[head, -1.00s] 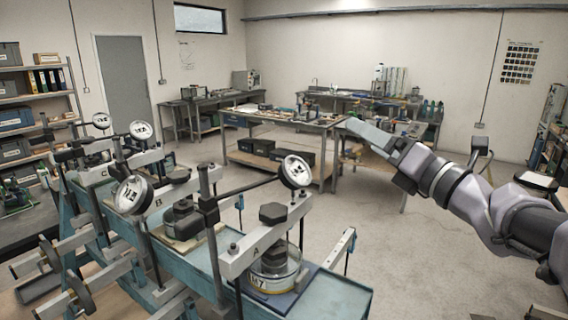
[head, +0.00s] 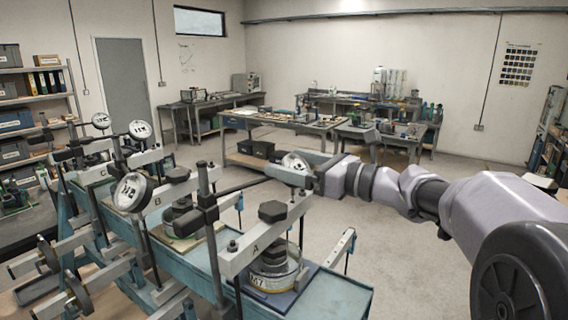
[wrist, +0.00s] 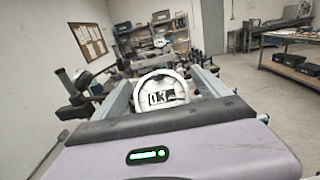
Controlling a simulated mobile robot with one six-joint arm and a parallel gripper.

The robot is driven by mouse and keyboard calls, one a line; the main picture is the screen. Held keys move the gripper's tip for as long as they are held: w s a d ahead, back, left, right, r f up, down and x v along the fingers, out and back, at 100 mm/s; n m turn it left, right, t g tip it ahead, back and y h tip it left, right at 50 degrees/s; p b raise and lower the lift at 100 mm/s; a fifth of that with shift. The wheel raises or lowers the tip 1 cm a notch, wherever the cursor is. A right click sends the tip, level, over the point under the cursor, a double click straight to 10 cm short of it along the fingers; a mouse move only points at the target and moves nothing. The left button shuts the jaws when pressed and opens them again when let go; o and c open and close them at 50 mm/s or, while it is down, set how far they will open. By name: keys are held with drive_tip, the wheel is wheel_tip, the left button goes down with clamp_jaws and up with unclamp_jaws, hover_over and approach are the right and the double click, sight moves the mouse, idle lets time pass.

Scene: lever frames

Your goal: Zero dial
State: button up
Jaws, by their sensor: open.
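The dial gauge of station A (head: 296,162) has a round white face and sits on a dark horizontal rod. In the head view my gripper (head: 297,166) is at this dial and partly covers it. In the wrist view the dial face (wrist: 160,95) shows dark markings and stands between my two fingers (wrist: 162,92), which are open. I cannot tell whether a finger touches the dial. The needle is too small to read. Below is the lever beam A (head: 262,235) over a round cell marked M7 (head: 272,270).
Dials of other stations (head: 131,191) stand to the left, with posts and beams close together. The blue-green bench (head: 335,292) carries the frames. Open floor (head: 400,255) lies to the right. Worktables (head: 280,122) stand at the back.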

drive_tip(key=shift+x, duration=1)
drive_tip(key=shift+c, duration=0.5)
drive_tip(key=c, duration=1.3)
drive_tip(key=m+b, duration=0.1)
drive_tip(key=m+t+h+b, duration=0.1)
drive_tip(key=shift+w+d+f+m+t, duration=0.1)
drive_tip(key=shift+f+m+t, duration=0.15)
drive_tip(key=shift+m+t, duration=0.05)
drive_tip(key=m+h, duration=0.1)
drive_tip(key=m+t, duration=0.1)
drive_tip(key=m+h, duration=0.1)
drive_tip(key=m, duration=0.1)
drive_tip(key=shift+w+d+r+t+h+b, duration=0.2)
drive_tip(key=shift+w+d+t+h+b, duration=0.1)
drive_tip(key=shift+d+t+b, duration=0.1)
drive_tip(key=o, duration=1.4)
